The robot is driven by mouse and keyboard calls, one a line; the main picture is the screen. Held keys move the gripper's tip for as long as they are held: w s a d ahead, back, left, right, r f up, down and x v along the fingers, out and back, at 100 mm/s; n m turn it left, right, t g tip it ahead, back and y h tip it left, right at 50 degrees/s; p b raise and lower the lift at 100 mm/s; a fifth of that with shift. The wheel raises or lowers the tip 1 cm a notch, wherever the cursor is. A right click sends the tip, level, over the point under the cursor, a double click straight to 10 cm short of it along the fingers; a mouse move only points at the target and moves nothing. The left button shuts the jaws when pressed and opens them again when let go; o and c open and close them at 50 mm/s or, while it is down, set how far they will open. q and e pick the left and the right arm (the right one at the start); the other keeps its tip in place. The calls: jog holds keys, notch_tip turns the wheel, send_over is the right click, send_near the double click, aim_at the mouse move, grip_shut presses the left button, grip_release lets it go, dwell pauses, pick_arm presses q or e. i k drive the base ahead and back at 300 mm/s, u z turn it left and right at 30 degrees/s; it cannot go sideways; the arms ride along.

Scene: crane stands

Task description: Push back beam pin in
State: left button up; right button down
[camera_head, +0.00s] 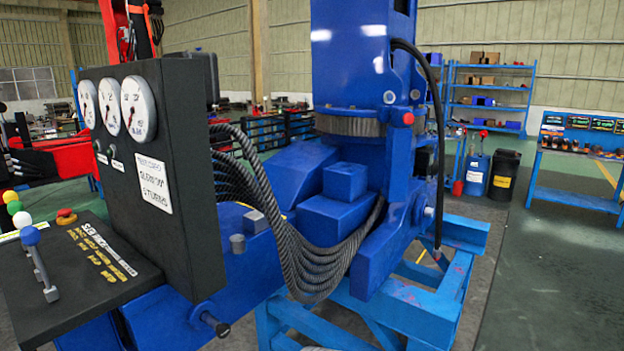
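A dark pin with a round head (215,325) sticks out from the lower front of the blue beam (185,315), below the gauge panel. I cannot tell for certain that it is the back beam pin. A red-capped knob (408,118) shows on the right of the blue crane column (355,60). A thin rod with a reddish tip (437,255) hangs at the end of the black hose at right. Neither of my grippers is in view.
A black gauge panel (160,120) and a lever console (75,275) stand at left. Thick grey hoses (290,245) sag across the crane. A light blue stand (420,315) supports it. Shelves (490,95), a black barrel (504,175) and a workbench (575,195) stand behind; floor at right is clear.

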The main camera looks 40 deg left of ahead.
aim_at(222, 330)
jog(key=u, duration=0.85)
jog(key=i, duration=0.7)
jog(key=u, duration=1.75)
